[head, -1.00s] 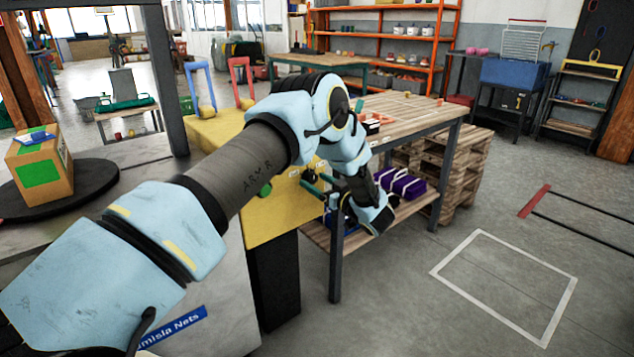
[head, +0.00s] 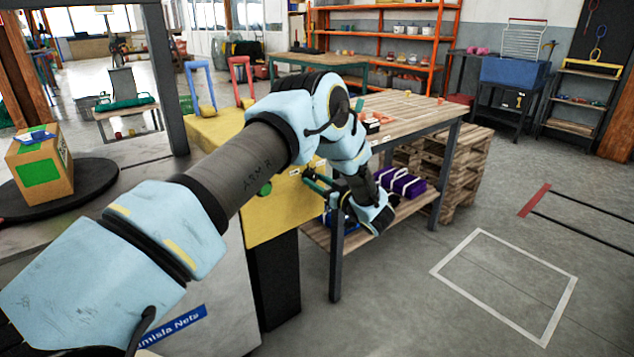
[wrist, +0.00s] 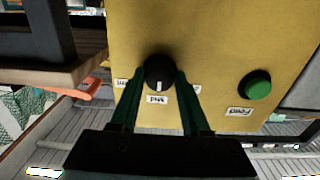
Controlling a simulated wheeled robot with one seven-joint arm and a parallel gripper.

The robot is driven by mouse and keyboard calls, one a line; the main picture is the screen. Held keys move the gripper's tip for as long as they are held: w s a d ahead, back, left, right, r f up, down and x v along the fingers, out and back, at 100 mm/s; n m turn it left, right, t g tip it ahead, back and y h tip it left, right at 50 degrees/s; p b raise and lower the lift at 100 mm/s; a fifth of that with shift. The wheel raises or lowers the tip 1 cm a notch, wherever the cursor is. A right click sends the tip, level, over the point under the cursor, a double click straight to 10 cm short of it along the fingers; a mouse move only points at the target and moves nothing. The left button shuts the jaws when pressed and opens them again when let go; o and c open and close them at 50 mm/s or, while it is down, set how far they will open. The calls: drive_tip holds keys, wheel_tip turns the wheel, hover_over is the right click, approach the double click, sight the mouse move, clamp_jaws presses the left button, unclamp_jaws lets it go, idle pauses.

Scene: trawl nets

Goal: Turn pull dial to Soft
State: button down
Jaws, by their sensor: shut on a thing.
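The pull dial (wrist: 160,72) is a round black knob on the yellow panel. In the wrist view its white mark points down in the picture, at the label that seems to read Med (wrist: 157,99). Two more labels, at left (wrist: 121,83) and right (wrist: 196,89), are partly covered by my fingers and I cannot read them. My gripper (wrist: 160,78) has its dark green fingers on both sides of the dial, shut on it. In the head view my gripper (head: 318,182) is at the yellow box's (head: 275,215) right part, and the dial is hidden there.
A green button (wrist: 257,85) with a Feed label sits beside the dial on the same panel. A wooden workbench (head: 408,112) stands just behind the gripper, with purple bags (head: 402,183) on its lower shelf. The floor at right is open.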

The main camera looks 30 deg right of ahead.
drive_tip(key=shift+f+b, duration=0.1)
drive_tip(key=shift+b, duration=0.2)
drive_tip(key=n+b, duration=0.2)
drive_tip(key=n, duration=0.1)
drive_tip(key=shift+f, duration=0.1)
drive_tip(key=n+b, duration=0.3)
drive_tip(key=shift+n, duration=0.3)
drive_tip(key=n+b, duration=0.3)
drive_tip(key=shift+b, duration=0.3)
drive_tip(key=shift+d+n+b, duration=0.1)
drive_tip(key=shift+n+b, duration=0.8)
drive_tip(key=shift+n, duration=0.3)
drive_tip(key=shift+r, duration=0.2)
drive_tip(key=shift+c, duration=1.9)
unclamp_jaws()
drive_tip(key=shift+s, duration=0.1)
